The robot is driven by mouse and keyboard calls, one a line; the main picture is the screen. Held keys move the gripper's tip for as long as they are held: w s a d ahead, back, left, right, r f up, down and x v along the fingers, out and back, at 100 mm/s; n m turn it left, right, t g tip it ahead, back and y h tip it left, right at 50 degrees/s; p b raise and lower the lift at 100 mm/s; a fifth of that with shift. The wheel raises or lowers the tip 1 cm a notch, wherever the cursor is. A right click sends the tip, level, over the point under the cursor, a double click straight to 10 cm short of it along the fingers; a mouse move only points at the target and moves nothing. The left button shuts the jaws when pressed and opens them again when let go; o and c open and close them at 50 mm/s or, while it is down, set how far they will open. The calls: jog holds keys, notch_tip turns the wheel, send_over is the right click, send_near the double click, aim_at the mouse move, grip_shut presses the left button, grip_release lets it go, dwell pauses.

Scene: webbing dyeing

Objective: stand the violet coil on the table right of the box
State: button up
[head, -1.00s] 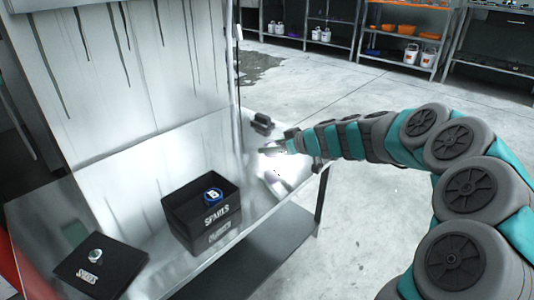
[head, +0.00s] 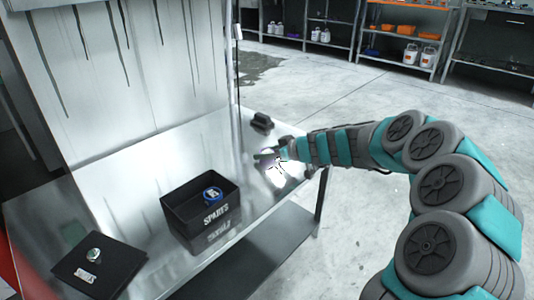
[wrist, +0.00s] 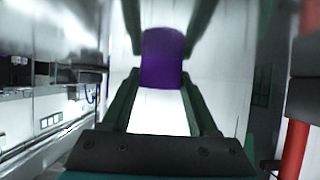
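The violet coil (wrist: 162,66) is between my gripper's fingertips (wrist: 161,76) in the wrist view, with a fingertip against each side. In the head view my gripper (head: 266,156) is low over the right part of the shiny metal table (head: 150,150). Only a small violet patch of the coil (head: 267,160) shows there, beside bright glare. I cannot tell whether the coil touches the table. The black box (head: 203,217), lettered on its front, stands to the left of the gripper, with a blue coil (head: 212,194) inside.
A black mat (head: 120,262) with a pale green-silver coil (head: 94,255) and a label lies at the table's left. A dark block (head: 262,122) sits behind my gripper. The table's right edge is close to the gripper. Shelves (head: 400,40) stand far back.

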jog(key=o, duration=0.4)
jog(key=shift+r, duration=0.1)
jog(key=v, duration=1.2)
jog(key=shift+p, duration=0.35)
jog(key=s+a+m+g+h, duration=0.1)
jog(key=s+a+g, duration=0.15)
jog(key=s, duration=0.85)
jog(key=s+a+g+h, duration=0.1)
jog(key=s+g, duration=0.2)
jog(key=s, duration=0.7)
jog(key=s+d+f+m+g+h, duration=0.1)
jog(key=s+d+f+m+h, duration=0.1)
jog(key=s+d, duration=0.3)
jog(key=s+d+f+m+g+h, duration=0.1)
jog(key=s+d+f+m+h, duration=0.1)
jog(key=s, duration=0.9)
jog(key=s+d+f+m+g+h, duration=0.2)
jog(key=s+d+m, duration=0.3)
jog(key=s+d, duration=0.3)
jog(key=shift+s+d+f+h, duration=0.3)
jog(key=shift+d+h, duration=0.3)
jog(key=shift+h, duration=0.2)
